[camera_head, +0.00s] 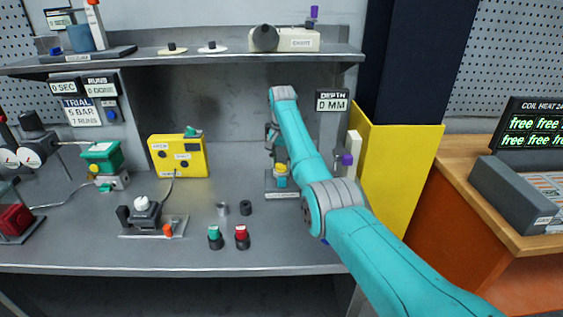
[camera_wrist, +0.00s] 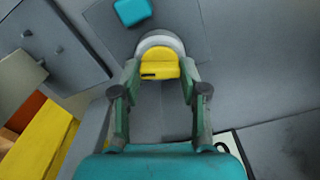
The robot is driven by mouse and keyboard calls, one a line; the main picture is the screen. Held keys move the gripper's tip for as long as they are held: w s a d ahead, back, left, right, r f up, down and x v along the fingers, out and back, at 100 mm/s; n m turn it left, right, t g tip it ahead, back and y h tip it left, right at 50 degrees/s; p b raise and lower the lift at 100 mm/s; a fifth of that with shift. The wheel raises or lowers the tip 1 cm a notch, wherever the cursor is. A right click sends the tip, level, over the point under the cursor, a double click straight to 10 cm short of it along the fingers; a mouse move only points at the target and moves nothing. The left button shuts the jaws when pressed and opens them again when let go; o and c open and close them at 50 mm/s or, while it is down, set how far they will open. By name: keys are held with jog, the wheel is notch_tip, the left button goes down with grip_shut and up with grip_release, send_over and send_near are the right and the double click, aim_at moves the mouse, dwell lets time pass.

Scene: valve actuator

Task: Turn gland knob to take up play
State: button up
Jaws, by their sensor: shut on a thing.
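A yellow knob (camera_wrist: 160,65) with a dark mark on its near edge sits in a pale round collar (camera_wrist: 160,41) in the wrist view. My gripper (camera_wrist: 160,75) has one finger on each side of it and is shut on it. In the head view the yellow knob (camera_head: 281,169) shows low on a small fixture with a grey base plate (camera_head: 276,195) at the right of the bench. There my arm hides part of the fixture and most of my gripper.
A yellow box (camera_head: 165,158), a small press-like unit (camera_head: 146,213) and green (camera_head: 215,236) and red (camera_head: 242,235) buttons stand left on the bench. A shelf (camera_head: 220,60) hangs above. A display (camera_head: 332,101) reads "DEPTH 0 MM". A yellow panel (camera_head: 405,170) bounds the right.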

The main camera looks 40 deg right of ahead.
aim_at(281, 164)
jog(key=m, duration=1.1)
jog(key=shift+m, duration=0.4)
dwell(0.3)
jog(key=o, duration=1.1)
jog(key=shift+o, duration=0.2)
jog(key=shift+r, duration=0.1)
notch_tip(281, 164, up, 12)
